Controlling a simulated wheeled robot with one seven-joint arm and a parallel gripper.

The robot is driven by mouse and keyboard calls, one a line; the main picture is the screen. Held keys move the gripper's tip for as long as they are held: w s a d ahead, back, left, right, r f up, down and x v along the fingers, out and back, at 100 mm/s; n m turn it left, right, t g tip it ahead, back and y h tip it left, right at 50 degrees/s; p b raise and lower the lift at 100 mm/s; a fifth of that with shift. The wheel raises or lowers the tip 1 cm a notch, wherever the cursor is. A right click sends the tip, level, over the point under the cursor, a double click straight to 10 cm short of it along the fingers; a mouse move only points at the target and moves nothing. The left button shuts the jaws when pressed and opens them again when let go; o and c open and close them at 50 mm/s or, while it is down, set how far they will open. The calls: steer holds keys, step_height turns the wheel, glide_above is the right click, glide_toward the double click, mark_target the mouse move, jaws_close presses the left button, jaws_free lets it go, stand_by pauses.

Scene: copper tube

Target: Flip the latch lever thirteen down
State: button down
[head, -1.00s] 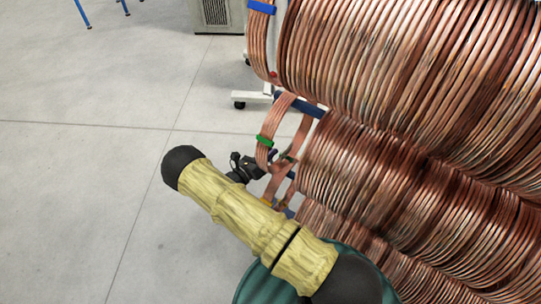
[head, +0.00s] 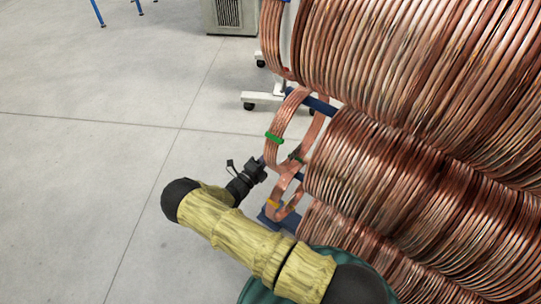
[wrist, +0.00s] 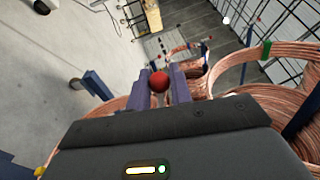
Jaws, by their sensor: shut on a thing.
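The lever's red ball knob (wrist: 158,82) is in the wrist view, between the two purple-grey fingers of my gripper (wrist: 161,78). My gripper is shut on the knob. The lever's shaft is hidden behind the fingers and the gripper body. In the head view my gripper (head: 262,165) is at the left edge of the copper coil rack, beside the looped tube ends, and the knob cannot be made out there. No number is readable on the lever.
Large copper tube coils (head: 400,180) fill the right side. A tube bundle with a green band (head: 274,138) and blue rack bars (head: 318,103) are close to my gripper. A white wheeled foot (head: 262,101) stands behind. The floor at left (head: 90,170) is clear.

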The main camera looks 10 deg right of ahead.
steer(key=shift+w+a+f+n+t+y, duration=0.1)
steer(key=shift+f+n+t+y, duration=0.2)
steer(key=shift+n, duration=0.65)
steer(key=shift+f+n+t, duration=0.1)
steer(key=shift+f+n, duration=0.3)
steer(key=shift+n, duration=0.55)
steer(key=c, duration=1.3)
jaws_free()
steer(key=v, duration=1.7)
steer(key=shift+a+f, duration=0.1)
steer(key=shift+s, duration=0.2)
